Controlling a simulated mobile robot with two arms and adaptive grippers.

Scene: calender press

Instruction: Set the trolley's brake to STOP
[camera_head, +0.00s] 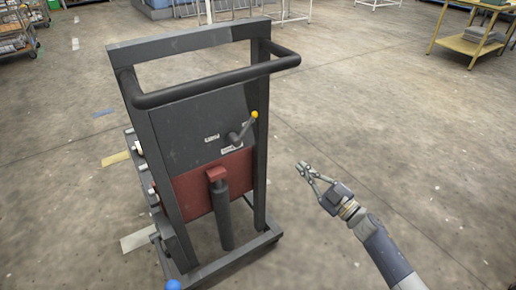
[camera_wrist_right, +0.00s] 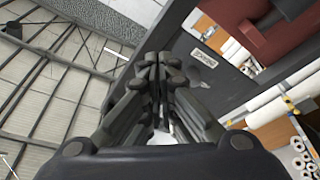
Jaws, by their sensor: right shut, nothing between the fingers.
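The trolley (camera_head: 188,115) stands upright left of centre in the head view, a dark grey frame with a black push bar (camera_head: 220,82). Its brake lever (camera_head: 244,127) is on the dark panel and points up to the right, ending in a yellow knob (camera_head: 254,114). Small white labels (camera_head: 211,137) sit around the lever; their words are too small to read. My right gripper (camera_head: 303,168) is to the right of the trolley, apart from it, shut and empty. In the right wrist view its fingers (camera_wrist_right: 155,72) are together, with a white label (camera_wrist_right: 203,57) beyond. My left gripper is out of view.
A red panel (camera_head: 188,191) and a dark upright cylinder (camera_head: 222,218) are low on the trolley. A blue knob (camera_head: 173,285) shows at the bottom edge. The floor right of the trolley is clear. A yellow table (camera_head: 466,44) stands far right.

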